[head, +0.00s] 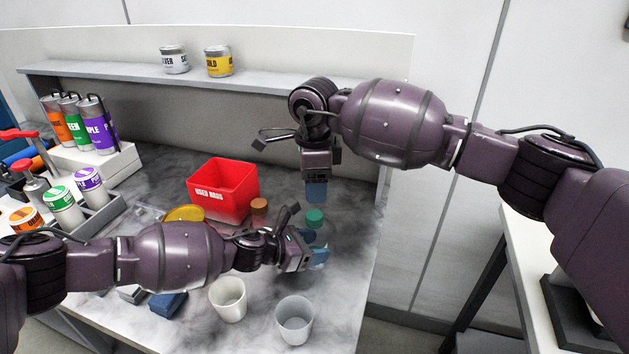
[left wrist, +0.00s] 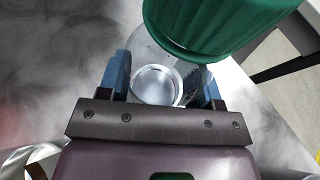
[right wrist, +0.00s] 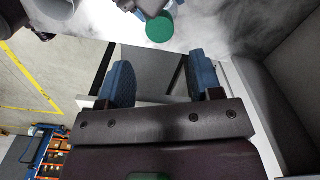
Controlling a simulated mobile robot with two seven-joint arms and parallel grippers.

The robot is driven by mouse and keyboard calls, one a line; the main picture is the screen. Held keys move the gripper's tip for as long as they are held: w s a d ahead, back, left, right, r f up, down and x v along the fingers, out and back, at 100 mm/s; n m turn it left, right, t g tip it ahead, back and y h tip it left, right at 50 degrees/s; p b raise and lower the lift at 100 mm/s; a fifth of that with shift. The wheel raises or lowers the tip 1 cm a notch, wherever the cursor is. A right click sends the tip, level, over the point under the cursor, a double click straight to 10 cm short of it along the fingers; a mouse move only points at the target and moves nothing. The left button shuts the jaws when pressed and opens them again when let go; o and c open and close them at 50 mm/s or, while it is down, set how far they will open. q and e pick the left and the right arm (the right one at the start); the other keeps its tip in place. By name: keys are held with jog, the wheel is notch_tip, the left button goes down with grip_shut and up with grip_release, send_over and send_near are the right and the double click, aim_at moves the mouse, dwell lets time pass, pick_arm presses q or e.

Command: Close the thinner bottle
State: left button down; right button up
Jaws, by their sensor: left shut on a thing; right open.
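A clear bottle (left wrist: 158,88) with a green cap (head: 315,216) stands near the right side of the table. My left gripper (head: 319,258) comes in from the side and is shut on this bottle below its cap. The green cap is large and close in the left wrist view (left wrist: 215,25). I cannot tell how tightly it sits. My right gripper (head: 316,190) points down, open and empty, above the green cap. In the right wrist view the green cap (right wrist: 160,28) lies beyond the fingertips, apart from them. A second bottle with a brown cap (head: 259,205) stands to the left, partly hidden.
A red bin (head: 223,190) and a yellow round thing (head: 184,213) stand behind my left arm. Two white cups (head: 228,299) (head: 295,320) are at the front. Labelled bottles in holders (head: 98,205) are at the left. Two cans (head: 218,61) stand on the shelf (head: 120,72).

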aim_at(314, 214)
jog(key=shift+f, duration=3.95)
jog(key=shift+c, duration=0.2)
jog(key=c, duration=0.9)
jog(key=m, duration=0.6)
jog(key=shift+m, duration=0.3)
jog(key=o, duration=1)
jog(key=shift+r, duration=0.1)
jog(key=shift+r, duration=2.2)
jog(key=o, duration=0.6)
